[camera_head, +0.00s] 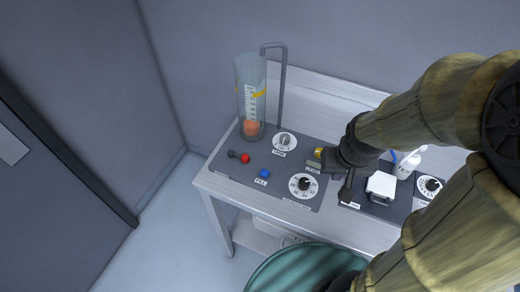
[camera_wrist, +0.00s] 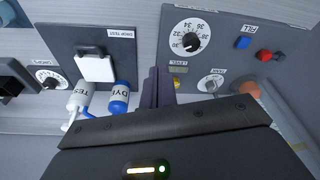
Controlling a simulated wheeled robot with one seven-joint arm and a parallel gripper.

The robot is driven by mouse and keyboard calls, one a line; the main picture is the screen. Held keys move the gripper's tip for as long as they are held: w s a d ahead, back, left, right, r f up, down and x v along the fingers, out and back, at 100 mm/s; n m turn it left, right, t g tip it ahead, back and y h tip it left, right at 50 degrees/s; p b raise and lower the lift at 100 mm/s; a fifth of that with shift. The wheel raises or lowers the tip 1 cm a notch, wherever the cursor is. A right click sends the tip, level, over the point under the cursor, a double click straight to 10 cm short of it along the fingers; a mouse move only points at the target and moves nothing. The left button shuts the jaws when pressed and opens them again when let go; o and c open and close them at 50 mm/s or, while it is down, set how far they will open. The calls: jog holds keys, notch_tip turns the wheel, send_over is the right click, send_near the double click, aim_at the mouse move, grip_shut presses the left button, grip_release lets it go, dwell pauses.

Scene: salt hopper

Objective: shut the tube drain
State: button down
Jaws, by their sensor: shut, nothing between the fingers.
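The clear tube (camera_head: 250,85) stands upright at the back left of the bench, with orange at its lower part and yellow marks on its scale. A red-knobbed black lever (camera_head: 240,157) lies on the dark panel in front of the tube. Its red knob also shows at the upper right of the wrist view (camera_wrist: 264,55). I cannot read a label that names the drain. My gripper (camera_wrist: 158,82) is shut and empty, over the panel near the small level display (camera_head: 314,166). It is to the right of the lever and apart from it. Its fingertips are hard to make out in the head view.
A blue fill button (camera_head: 264,173), a numbered dial (camera_head: 303,185) and a tank knob (camera_head: 284,142) sit close to the lever. A bent grey pipe (camera_head: 283,85) rises behind the tube. A green drum (camera_head: 290,268) stands below.

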jog(key=shift+w, duration=0.1)
jog(key=w+a+f+n+g+y+p, duration=0.1)
jog(key=w+a+f+n+p, duration=0.1)
jog(key=w+a+f+n, duration=0.1)
jog(key=w+a+f+n+g+y+p, duration=0.1)
jog(key=w+a+f+n+g+p, duration=0.1)
jog(key=w+a+f+n+p, duration=0.1)
jog(key=shift+a+f+p, duration=0.3)
jog(key=shift+f, duration=0.1)
jog(key=w+a+n+y+p, duration=0.1)
jog(key=a, duration=0.1)
jog(key=w+a+n+y+p, duration=0.1)
jog(key=w+a+y, duration=0.1)
jog(key=shift+w+a, duration=0.1)
jog(key=shift+a, duration=0.15)
jog(key=w+a+r+y, duration=0.1)
jog(key=w+a+r+y+p, duration=0.1)
jog(key=w, duration=0.1)
jog(key=w+a+r+n+y, duration=0.1)
jog(key=shift+w+t+p, duration=0.15)
jog(key=shift+t+p, duration=0.15)
jog(key=shift+p, duration=0.05)
jog(key=shift+f, duration=0.15)
